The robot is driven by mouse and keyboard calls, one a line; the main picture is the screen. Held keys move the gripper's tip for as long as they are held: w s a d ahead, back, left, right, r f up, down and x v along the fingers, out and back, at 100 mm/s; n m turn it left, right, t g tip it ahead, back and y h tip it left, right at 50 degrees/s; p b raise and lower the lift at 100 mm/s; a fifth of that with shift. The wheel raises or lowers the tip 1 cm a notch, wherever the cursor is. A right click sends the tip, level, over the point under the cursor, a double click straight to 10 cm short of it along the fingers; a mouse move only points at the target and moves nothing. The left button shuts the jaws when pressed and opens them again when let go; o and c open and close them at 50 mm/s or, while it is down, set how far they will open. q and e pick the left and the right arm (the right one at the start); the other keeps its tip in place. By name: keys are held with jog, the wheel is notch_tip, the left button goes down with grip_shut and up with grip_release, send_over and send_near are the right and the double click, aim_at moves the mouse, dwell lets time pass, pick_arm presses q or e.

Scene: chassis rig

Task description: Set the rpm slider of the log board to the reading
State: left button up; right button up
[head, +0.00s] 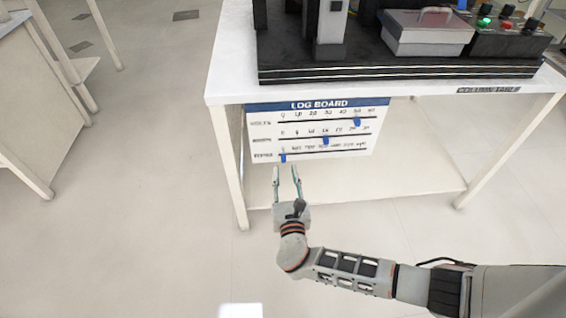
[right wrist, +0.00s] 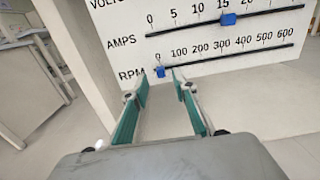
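The log board (head: 318,130) hangs below the front edge of the white table, with three slider rows. Its lowest row is labelled RPM in the right wrist view, with a scale from 0 to 600. The blue rpm slider (right wrist: 160,72) sits at the left end, near 0; it also shows in the head view (head: 283,158). The amps slider (right wrist: 228,19) stands a little past 15. The volts slider (head: 357,121) is far to the right. My right gripper (right wrist: 158,72) is open and empty, its fingers pointing at the rpm slider from just below and in front. My left gripper is out of view.
The white table (head: 228,70) carries a black rig (head: 400,70), a grey box (head: 425,35) and a panel with coloured buttons (head: 510,38). A table leg (head: 228,170) stands just left of the board. Floor in front is clear.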

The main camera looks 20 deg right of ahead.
aim_at(284, 160)
jog(key=x, duration=0.3)
jog(key=shift+w+d+f+b, duration=0.15)
jog(key=shift+w+f+b, duration=0.15)
jog(key=shift+b, duration=0.1)
jog(key=shift+w+d+r, duration=0.15)
jog(key=shift+w+r, duration=0.05)
jog(key=shift+w, duration=0.3)
grip_shut()
